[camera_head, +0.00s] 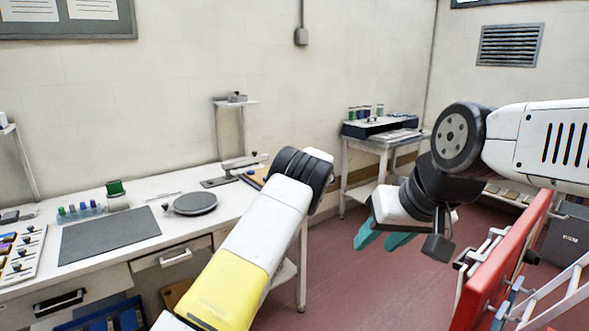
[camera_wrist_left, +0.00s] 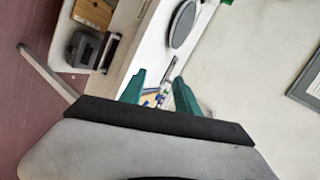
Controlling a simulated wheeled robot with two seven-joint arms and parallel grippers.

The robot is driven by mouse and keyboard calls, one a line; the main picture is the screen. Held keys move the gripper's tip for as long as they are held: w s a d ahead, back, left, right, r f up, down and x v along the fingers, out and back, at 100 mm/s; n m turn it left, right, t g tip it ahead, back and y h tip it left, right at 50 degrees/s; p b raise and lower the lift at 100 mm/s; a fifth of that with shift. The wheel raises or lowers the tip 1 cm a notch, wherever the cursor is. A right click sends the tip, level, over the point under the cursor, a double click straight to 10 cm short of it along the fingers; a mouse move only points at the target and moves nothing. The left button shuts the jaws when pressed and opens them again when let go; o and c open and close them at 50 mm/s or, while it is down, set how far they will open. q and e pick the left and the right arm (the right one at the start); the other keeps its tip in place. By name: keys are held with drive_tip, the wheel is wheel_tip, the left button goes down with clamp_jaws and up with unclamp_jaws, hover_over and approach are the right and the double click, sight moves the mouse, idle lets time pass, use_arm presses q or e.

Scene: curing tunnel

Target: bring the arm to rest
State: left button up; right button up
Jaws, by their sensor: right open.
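My right gripper (camera_head: 374,246) hangs in the air right of centre in the head view, above the red floor. Its two teal fingers point down and to the left. They stand apart with nothing between them. My left arm crosses the lower middle of the head view, and its gripper is hidden there. In the left wrist view my left gripper (camera_wrist_left: 160,76) shows two teal fingers well apart, with no object held between them. The workbench surface and small items show beyond them.
A white workbench (camera_head: 120,266) runs along the left, with a round grey plate (camera_head: 195,203) and a dark mat (camera_head: 110,237). A small side table (camera_head: 372,146) stands at the back. A red panel (camera_head: 505,265) stands close below my right arm. Red floor lies open between.

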use_arm(q)
drive_tip(key=s+a+r+n+g+h, duration=0.25)
drive_tip(key=s+a+r, duration=0.4)
drive_tip(key=s, duration=0.35)
drive_tip(key=s+a+r+n+g+h, duration=0.1)
drive_tip(key=s+a+r+n+h, duration=0.1)
drive_tip(key=s+a+r+h, duration=0.65)
drive_tip(key=s+d, duration=0.3)
drive_tip(key=s, duration=0.8)
drive_tip(key=s+d+t, duration=0.1)
drive_tip(key=s+d, duration=0.1)
drive_tip(key=s, duration=1)
drive_tip(key=s+d+n+t, duration=0.1)
drive_tip(key=s+d, duration=0.2)
drive_tip(key=s, duration=0.8)
drive_tip(key=shift+s+d+r+h, duration=0.3)
drive_tip(key=shift+d, duration=0.05)
